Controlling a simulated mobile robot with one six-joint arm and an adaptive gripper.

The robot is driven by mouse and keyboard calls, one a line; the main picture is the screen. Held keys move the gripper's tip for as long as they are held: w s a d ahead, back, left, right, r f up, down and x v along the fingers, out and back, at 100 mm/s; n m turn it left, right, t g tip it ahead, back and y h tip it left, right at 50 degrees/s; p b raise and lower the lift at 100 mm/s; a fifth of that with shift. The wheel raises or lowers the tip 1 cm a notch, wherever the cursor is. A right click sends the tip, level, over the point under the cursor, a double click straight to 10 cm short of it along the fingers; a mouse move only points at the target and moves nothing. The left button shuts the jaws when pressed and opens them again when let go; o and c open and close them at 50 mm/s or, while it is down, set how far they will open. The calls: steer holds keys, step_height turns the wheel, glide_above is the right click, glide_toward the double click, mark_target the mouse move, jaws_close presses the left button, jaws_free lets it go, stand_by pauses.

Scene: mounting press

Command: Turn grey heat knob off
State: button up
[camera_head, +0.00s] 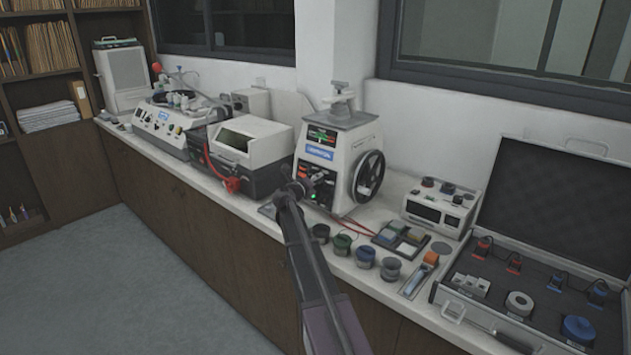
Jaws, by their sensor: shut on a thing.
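The mounting press (309,152) is a white machine with a dark front panel, a blue label, a large handwheel (368,176) on its right side and a clamp on top. My arm reaches up from the bottom of the view to the press's lower front panel. My gripper (306,186) is at this panel, small and dark, and is shut on the grey heat knob. The knob is mostly hidden by the gripper, so its pointer position cannot be read. A small green light (313,203) shows low on the panel.
A white-lidded machine (250,140) stands close left of the press. Several small cups (342,243) line the counter's front edge to the right. A grey meter box (440,206) and an open case (560,290) stand further right. Red cables lie by the press.

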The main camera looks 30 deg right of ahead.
steer(key=o, duration=1.2)
steer(key=shift+w, duration=0.1)
steer(key=shift+c, duration=0.2)
steer(key=shift+m, duration=0.4)
steer(key=shift+m+g+h+b, duration=0.4)
steer(key=shift+m+h+b, duration=0.2)
steer(key=shift+m, duration=2.1)
steer(key=m+g, duration=0.1)
steer(key=m, duration=0.6)
steer(key=shift+g+h, duration=0.4)
steer(key=v, duration=1.3)
steer(key=shift+s+a, duration=0.2)
steer(key=shift+a, duration=0.15)
